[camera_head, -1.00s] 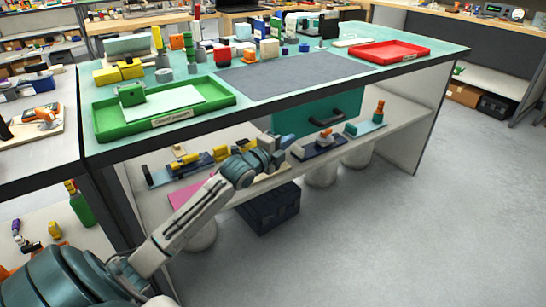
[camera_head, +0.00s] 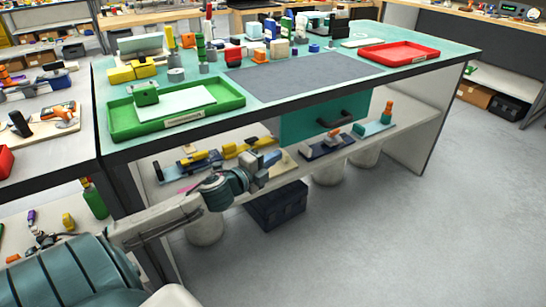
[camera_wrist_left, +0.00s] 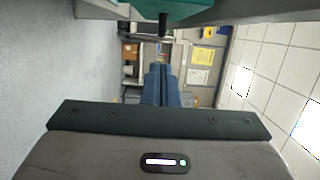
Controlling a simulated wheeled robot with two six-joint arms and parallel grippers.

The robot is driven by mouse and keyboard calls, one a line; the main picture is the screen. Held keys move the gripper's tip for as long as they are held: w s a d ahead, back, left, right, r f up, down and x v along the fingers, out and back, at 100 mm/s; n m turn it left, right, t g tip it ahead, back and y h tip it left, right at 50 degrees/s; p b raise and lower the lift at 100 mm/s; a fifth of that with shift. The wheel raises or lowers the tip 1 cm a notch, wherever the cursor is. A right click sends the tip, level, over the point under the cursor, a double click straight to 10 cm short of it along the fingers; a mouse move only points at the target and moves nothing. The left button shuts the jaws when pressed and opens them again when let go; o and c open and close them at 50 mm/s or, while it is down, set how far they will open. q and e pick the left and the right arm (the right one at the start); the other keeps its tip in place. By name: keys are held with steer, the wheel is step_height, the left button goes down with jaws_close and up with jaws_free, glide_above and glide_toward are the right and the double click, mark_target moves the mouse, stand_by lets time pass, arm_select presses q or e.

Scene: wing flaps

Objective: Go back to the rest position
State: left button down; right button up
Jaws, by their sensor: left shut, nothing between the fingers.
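My left gripper (camera_head: 270,158) is in front of the workbench, below the tabletop and near the lower shelf in the head view. Its blue fingers (camera_wrist_left: 161,86) show in the left wrist view, close together and shut with nothing between them. The wrist view looks level past the bench toward shelves and yellow notices in the distance. My right gripper is in neither view.
The bench has a green tray (camera_head: 240,101), a grey mat (camera_head: 300,78) and a red tray (camera_head: 428,50). A teal drawer front (camera_head: 300,124) with a dark handle is under the top. A dark crate (camera_head: 277,207) stands on the floor. Open floor (camera_head: 430,240) lies to the right.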

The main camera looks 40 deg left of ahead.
arm_select(q)
steer(key=shift+s, duration=0.1)
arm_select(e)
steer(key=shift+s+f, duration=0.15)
